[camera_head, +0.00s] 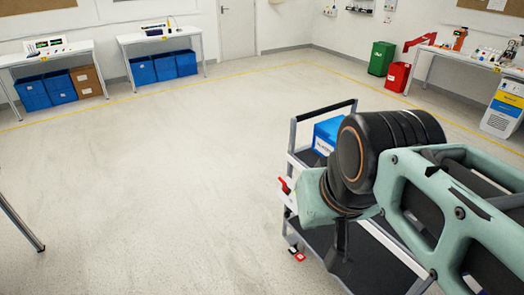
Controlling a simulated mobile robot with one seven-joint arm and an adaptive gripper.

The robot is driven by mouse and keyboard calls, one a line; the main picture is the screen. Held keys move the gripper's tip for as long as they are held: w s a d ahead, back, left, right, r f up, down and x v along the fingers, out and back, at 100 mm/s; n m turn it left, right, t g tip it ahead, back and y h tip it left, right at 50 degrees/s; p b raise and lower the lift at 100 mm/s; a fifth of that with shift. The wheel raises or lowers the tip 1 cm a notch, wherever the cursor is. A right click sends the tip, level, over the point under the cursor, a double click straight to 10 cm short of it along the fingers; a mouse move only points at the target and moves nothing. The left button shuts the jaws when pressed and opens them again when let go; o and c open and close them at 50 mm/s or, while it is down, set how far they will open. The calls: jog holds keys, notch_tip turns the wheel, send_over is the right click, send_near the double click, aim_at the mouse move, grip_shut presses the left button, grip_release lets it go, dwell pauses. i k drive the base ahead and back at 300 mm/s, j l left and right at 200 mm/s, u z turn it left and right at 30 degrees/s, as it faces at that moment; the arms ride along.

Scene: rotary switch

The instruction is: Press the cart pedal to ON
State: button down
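The cart (291,160) is a grey-framed trolley with dark shelves, standing at the lower right. Near the floor at its left corner is a small red pedal-like part (296,253) with white beside it; its ON or OFF position is too small to read. My teal and black arm reaches in from the right and covers much of the cart. A dark narrow part below the wrist, likely my gripper (339,245), points down over the lower shelf, right of the pedal and apart from it in the picture. Its fingers cannot be made out.
A blue box (328,134) sits on the cart's upper shelf. A red part (284,186) sticks out at the cart's left side. The floor (170,190) left of the cart is clear. Tables with blue bins (141,69) line the back; green (381,57) and red (397,77) bins stand far right.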

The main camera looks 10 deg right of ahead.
aim_at(294, 251)
jog(key=i+j, duration=0.1)
jog(key=i, duration=0.5)
jog(key=i+j, duration=0.15)
jog(key=i, duration=0.45)
jog(key=u, duration=0.05)
